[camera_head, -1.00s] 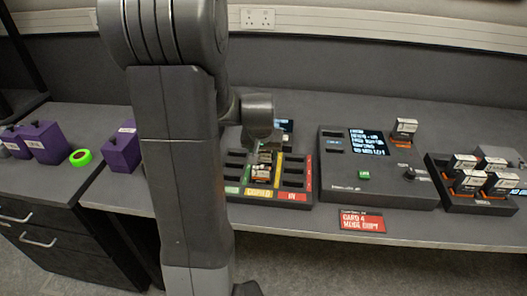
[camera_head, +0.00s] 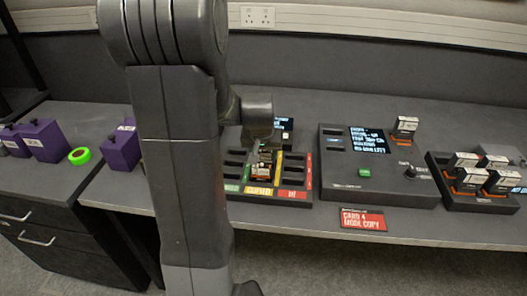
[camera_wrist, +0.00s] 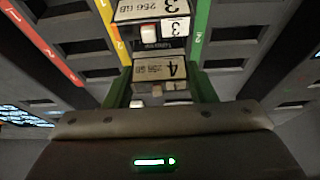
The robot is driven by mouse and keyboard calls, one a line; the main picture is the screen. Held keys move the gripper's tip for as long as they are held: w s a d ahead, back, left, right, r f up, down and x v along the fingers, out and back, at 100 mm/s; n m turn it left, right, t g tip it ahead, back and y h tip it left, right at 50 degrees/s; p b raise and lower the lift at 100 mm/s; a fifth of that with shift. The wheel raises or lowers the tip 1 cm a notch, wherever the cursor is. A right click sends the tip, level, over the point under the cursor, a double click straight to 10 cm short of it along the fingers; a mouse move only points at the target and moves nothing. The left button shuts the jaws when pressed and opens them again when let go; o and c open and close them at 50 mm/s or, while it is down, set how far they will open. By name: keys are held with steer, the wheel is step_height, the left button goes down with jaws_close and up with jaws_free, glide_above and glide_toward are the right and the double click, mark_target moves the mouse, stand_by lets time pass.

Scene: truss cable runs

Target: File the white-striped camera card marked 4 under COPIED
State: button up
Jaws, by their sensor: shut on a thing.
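My gripper (camera_wrist: 160,88) is shut on the camera card marked 4 (camera_wrist: 153,70), with a green finger on each side of it. The card's label reads 256 GB, with the 4 on a white patch. Just beyond it in the wrist view is a card marked 3 (camera_wrist: 145,10), in the same column. In the head view my gripper (camera_head: 264,158) is over the middle column of the slotted tray (camera_head: 308,178), behind the yellow COPIED label (camera_head: 258,190). I cannot tell whether card 4 is above its slot or inside it.
A red label (camera_head: 292,194) and a green label (camera_head: 231,187) mark the side columns. To the right are a console (camera_head: 378,195) with a screen, a red sign (camera_head: 363,220) reading card 4, mode copy, and a rack (camera_head: 440,172) of several cards. Purple boxes (camera_head: 45,141) stand left.

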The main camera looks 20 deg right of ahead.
steer(key=shift+f+b, duration=0.35)
steer(key=shift+b, duration=0.05)
stand_by(0.6)
steer(key=o, duration=1.4)
steer(key=shift+r+p, duration=2.8)
steer(key=shift+r, duration=1)
steer(key=shift+f, duration=0.15)
